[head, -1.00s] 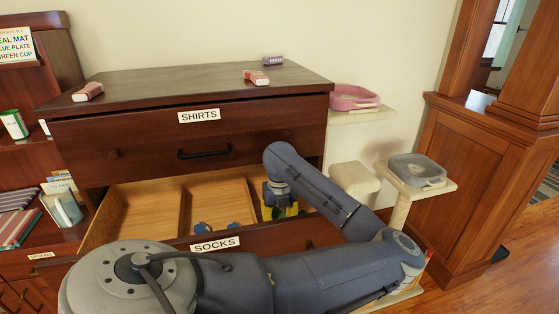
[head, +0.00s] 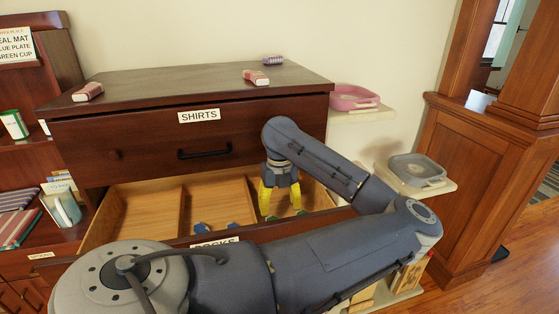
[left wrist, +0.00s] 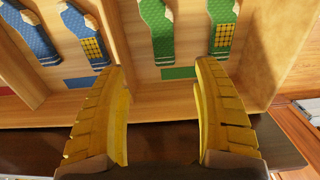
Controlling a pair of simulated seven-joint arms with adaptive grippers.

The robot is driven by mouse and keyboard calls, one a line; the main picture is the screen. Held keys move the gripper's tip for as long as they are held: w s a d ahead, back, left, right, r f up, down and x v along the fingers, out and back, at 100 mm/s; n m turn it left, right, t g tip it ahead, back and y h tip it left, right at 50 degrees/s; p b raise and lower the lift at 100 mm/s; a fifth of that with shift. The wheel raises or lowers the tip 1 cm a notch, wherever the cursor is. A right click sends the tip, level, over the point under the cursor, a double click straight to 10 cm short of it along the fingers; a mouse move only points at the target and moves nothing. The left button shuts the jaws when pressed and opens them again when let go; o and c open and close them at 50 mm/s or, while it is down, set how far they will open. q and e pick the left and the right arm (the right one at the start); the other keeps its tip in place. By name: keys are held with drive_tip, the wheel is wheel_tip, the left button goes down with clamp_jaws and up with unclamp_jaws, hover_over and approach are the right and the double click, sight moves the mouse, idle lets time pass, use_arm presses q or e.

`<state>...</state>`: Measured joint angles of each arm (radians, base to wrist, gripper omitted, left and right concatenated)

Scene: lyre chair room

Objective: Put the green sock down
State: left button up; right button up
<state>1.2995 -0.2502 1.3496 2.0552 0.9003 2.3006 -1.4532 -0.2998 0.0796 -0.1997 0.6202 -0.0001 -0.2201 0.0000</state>
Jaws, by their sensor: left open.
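The open SOCKS drawer (head: 115,215) has wooden compartments. In the left wrist view, two green socks lie flat side by side in one compartment: a patterned green sock (left wrist: 158,32) and a green sock with a yellow checked patch (left wrist: 222,32). A bit of green also shows beside my fingers in the head view. My left gripper (head: 281,205) is above that compartment, its yellow fingers pointing down. In the left wrist view its fingers (left wrist: 160,72) are wide apart with nothing between them. My right gripper is out of view.
Two blue socks (left wrist: 88,38) lie in the neighbouring compartment, past a wooden divider (left wrist: 118,40). The closed SHIRTS drawer (head: 140,145) is above.

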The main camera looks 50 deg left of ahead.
use_arm(q)
wheel_tip(320, 180, up, 6)
drive_tip(key=shift+r, duration=0.25)
idle(0.5)
